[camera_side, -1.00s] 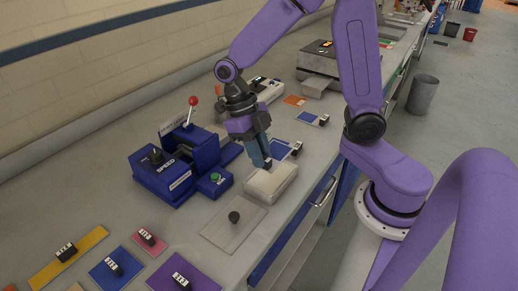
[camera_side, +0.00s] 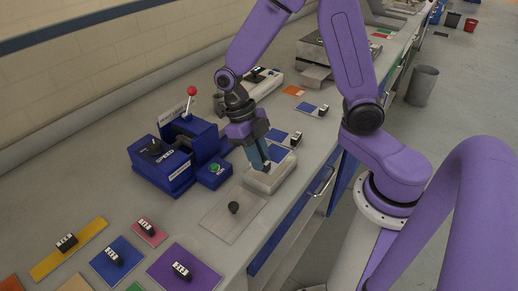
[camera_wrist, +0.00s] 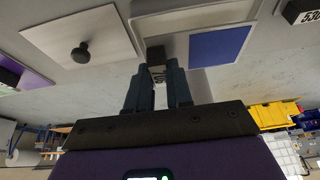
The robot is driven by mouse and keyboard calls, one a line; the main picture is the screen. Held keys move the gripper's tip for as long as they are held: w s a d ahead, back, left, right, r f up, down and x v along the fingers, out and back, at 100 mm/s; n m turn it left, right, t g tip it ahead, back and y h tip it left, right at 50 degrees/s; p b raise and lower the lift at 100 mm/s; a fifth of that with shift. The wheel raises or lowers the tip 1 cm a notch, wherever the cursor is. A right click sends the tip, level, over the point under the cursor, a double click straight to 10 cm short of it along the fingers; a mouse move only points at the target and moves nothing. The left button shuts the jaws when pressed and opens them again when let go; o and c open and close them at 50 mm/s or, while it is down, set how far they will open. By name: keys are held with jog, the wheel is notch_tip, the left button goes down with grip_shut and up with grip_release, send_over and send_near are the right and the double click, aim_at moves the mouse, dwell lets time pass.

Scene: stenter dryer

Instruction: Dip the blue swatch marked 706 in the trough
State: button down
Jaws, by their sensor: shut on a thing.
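The beige trough (camera_side: 262,187) stands on the bench near its front edge, and its pale rim shows in the wrist view (camera_wrist: 195,17). My gripper (camera_side: 262,170) points down at the trough. In the wrist view my gripper (camera_wrist: 157,78) is shut on the dark handle (camera_wrist: 155,55) of a swatch. Its blue panel (camera_wrist: 220,45) extends to the right of the handle, over or inside the trough; I cannot tell whether it touches the bottom. The number on this handle is not readable. In the side view my fingers partly hide the panel (camera_side: 276,153).
A plate with a black knob (camera_side: 222,222) lies beside the trough. A blue speed box (camera_side: 170,165) with a red-knobbed lever stands to the left. Two more blue swatches (camera_side: 278,136) (camera_side: 308,107) lie behind; yellow, pink, blue and purple swatches (camera_side: 180,268) lie in front.

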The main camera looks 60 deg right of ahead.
jog(key=shift+f, duration=2.2)
dwell(0.8)
jog(key=shift+r, duration=2.5)
jog(key=shift+r, duration=1.5)
